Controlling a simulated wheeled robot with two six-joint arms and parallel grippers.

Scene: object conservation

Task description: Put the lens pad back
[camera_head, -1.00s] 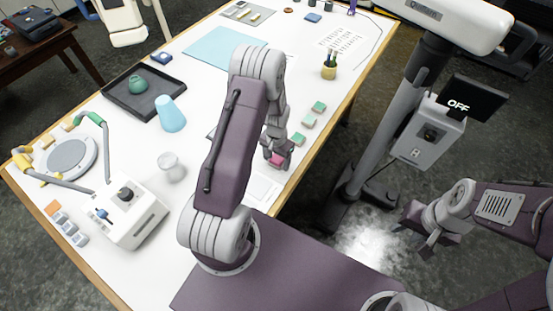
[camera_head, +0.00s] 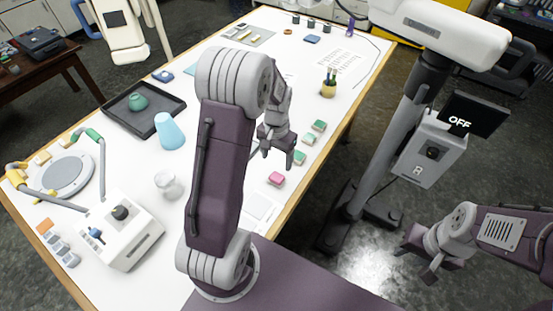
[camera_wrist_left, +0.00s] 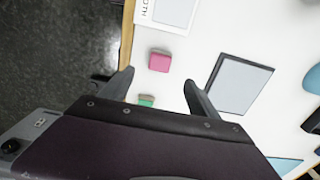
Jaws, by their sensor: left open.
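A pink pad (camera_head: 276,179) lies flat on the white table near its right edge, in line with several green pads (camera_head: 308,139). I cannot tell by its look whether it is the lens pad. My left gripper (camera_head: 277,157) is open and empty above the table, just behind the pink pad. In the left wrist view the pink pad (camera_wrist_left: 160,61) lies ahead of the spread fingertips (camera_wrist_left: 158,79), apart from them. A green pad (camera_wrist_left: 146,100) shows partly between the fingers. My right gripper (camera_head: 419,263) hangs off the table over the floor, its fingers apart and empty.
A white card with a grey panel (camera_head: 259,205) lies in front of the pink pad. A dark-edged grey plate (camera_wrist_left: 236,83) lies beside it.

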